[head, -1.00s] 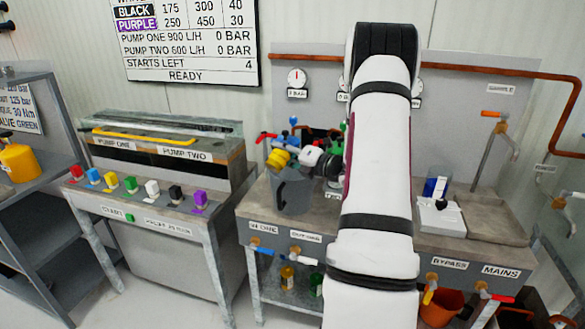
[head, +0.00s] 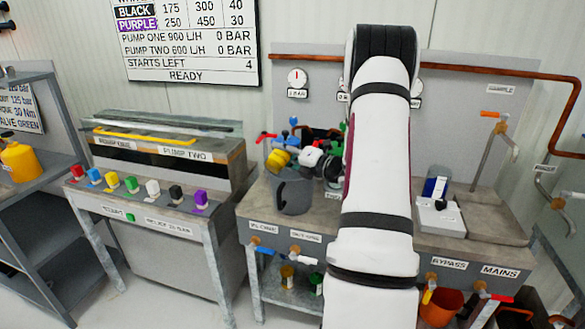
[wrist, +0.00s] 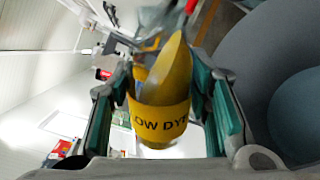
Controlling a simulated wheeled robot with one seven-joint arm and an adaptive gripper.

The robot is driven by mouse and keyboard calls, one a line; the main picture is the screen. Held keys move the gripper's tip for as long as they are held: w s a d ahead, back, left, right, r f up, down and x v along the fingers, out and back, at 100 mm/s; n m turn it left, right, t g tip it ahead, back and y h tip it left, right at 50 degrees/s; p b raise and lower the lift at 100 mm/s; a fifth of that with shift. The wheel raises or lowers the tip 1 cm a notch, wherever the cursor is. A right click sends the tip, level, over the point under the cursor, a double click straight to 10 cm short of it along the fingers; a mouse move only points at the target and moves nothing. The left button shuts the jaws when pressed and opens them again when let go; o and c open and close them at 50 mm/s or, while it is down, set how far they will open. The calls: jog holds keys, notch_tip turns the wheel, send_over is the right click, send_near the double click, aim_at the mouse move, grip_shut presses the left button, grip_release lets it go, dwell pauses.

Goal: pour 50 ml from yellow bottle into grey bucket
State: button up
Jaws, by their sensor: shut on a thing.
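The yellow bottle (wrist: 162,118), with a label reading "OW DY", is held between the green-padded fingers of my gripper (wrist: 163,82) in the wrist view. In the head view the yellow bottle (head: 280,158) lies tilted over the rim of the grey bucket (head: 291,194), with my gripper behind it to the right. The grey bucket (wrist: 262,40) fills the right side of the wrist view, close beside the bottle. No liquid stream can be made out, and the bucket's contents cannot be told.
The bucket stands on the left part of a grey bench (head: 258,212) with pipes and valves behind. A white scale-like box (head: 440,220) sits on the right. A button console (head: 150,200) stands left, and a yellow jug (head: 20,162) sits on a shelf.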

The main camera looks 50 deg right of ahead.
aim_at(280, 154)
jog(key=shift+f+m+p, duration=0.3)
jog(key=shift+m+p, duration=0.15)
jog(key=shift+m, duration=0.45)
dwell(1.7)
jog(key=shift+a+r+m+p, duration=0.3)
jog(key=shift+r+m+p, duration=0.1)
jog(key=shift+m+p, duration=0.65)
dwell(2.4)
jog(key=shift+w+d+f+n+b, duration=0.1)
jog(key=shift+d+f+n+b, duration=0.1)
jog(key=shift+f+n+b, duration=0.65)
jog(key=shift+w+d+r+n+b, duration=0.1)
jog(key=shift+r+n+b, duration=0.35)
jog(key=shift+n+b, duration=0.45)
jog(key=shift+s+r+n, duration=0.2)
jog(key=shift+r+n, duration=0.3)
jog(key=shift+n, duration=0.2)
